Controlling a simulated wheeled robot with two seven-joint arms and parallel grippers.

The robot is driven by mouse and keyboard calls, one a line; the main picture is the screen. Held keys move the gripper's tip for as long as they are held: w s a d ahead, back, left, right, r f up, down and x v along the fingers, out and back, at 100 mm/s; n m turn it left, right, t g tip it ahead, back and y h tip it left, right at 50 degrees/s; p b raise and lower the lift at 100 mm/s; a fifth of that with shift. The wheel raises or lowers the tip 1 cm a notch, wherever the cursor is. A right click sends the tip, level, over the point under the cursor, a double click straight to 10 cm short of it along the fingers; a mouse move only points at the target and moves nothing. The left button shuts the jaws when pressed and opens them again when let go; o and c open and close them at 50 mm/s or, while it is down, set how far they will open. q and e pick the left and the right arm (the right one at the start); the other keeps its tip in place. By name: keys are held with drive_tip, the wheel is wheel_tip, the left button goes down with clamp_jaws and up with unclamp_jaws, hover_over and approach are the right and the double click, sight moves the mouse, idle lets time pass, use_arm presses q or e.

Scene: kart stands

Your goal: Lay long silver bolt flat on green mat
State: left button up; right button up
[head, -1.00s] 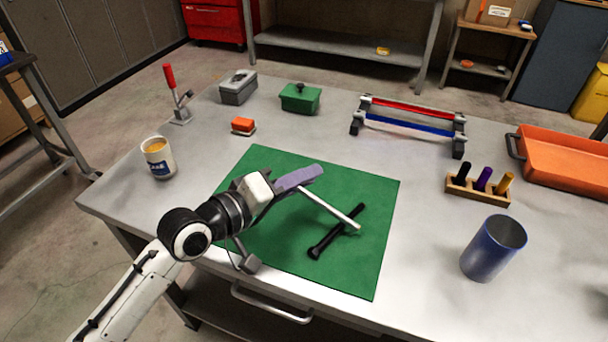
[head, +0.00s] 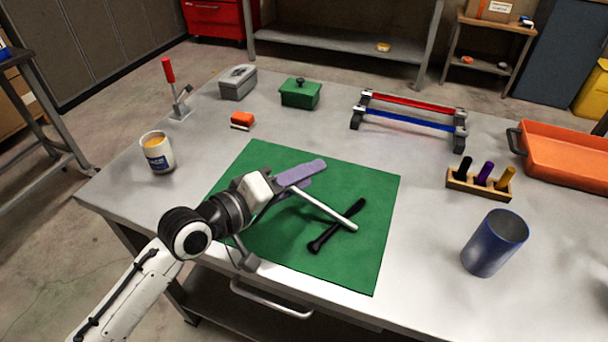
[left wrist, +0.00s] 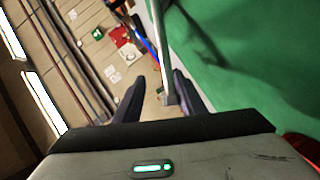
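The long silver bolt (head: 325,210) is a thin pale rod over the green mat (head: 345,270). Its far end crosses a dark bolt-like rod (head: 336,228) that lies on the mat. I cannot tell whether the silver bolt touches the mat along its length. My left gripper (head: 305,180), with purple fingers, is low over the mat at the bolt's near end. In the left wrist view the bolt (left wrist: 164,50) runs between the fingers (left wrist: 158,90), its head close to the right finger and a gap at the left one. My right gripper is out of view.
A mug (head: 157,155) stands at the left, a blue cup (head: 495,243) at the right.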

use_arm(q)
drive_tip(key=v, duration=1)
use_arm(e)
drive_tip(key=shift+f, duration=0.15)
use_arm(q)
drive_tip(key=shift+s, duration=0.1)
idle(0.4)
